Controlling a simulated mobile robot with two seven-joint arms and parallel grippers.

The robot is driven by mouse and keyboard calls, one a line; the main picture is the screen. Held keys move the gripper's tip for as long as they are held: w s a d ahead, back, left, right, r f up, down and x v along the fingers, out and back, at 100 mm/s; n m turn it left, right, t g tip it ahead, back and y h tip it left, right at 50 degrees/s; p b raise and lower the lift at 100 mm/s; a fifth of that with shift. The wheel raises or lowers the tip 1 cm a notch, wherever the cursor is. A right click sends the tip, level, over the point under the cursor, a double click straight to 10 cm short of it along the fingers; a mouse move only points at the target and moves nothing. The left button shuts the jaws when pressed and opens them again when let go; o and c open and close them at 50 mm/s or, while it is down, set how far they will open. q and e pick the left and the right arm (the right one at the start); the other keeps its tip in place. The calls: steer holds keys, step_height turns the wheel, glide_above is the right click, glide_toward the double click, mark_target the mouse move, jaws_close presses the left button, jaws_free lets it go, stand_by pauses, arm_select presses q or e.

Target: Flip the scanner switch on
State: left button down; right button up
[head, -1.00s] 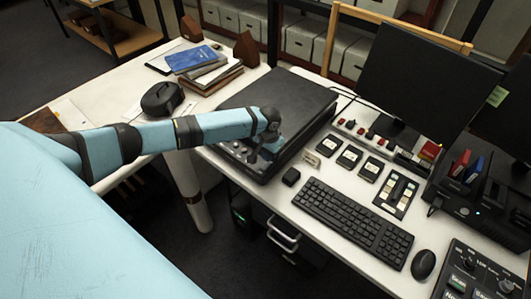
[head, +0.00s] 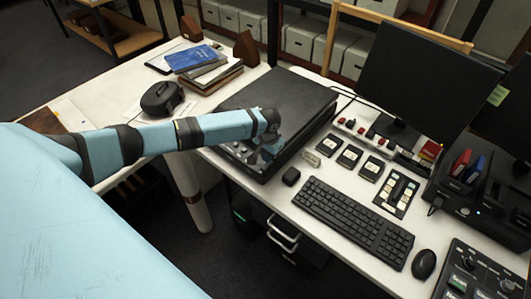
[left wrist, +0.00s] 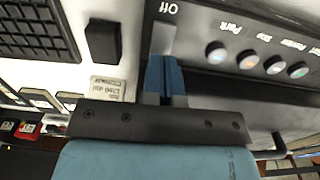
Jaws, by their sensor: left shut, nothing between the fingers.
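The dark flatbed scanner (head: 285,105) lies on the white desk, its control strip along the near edge. In the left wrist view its panel (left wrist: 225,28) shows the word "Off" above a pale grey switch plate (left wrist: 163,38), with a row of round buttons to the right. My left gripper (left wrist: 163,62) is shut and empty, its blue fingertips at the lower end of that plate. I cannot tell whether they touch it. The fingers hide the plate's lower part and whatever is below it. In the head view my left gripper (head: 265,156) is over the scanner's near right corner.
A small black block (head: 291,176), a keyboard (head: 352,217) and a mouse (head: 423,264) lie right of the scanner. Small labelled panels (head: 349,156) and a monitor (head: 425,85) stand behind them.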

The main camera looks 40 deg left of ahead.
arm_select(q)
steer(key=shift+f+b, duration=0.3)
steer(key=shift+f, duration=0.6)
steer(key=shift+s, duration=0.1)
step_height(320, 180, up, 3)
steer(key=p, duration=0.3)
steer(key=shift+f, duration=0.2)
step_height(320, 180, up, 2)
steer(key=shift+r+p, duration=0.1)
steer(key=shift+p, duration=1)
step_height(320, 180, up, 2)
steer(key=p, duration=0.2)
steer(key=shift+r+p, duration=0.2)
steer(key=shift+p, duration=0.15)
steer(key=shift+f, duration=0.1)
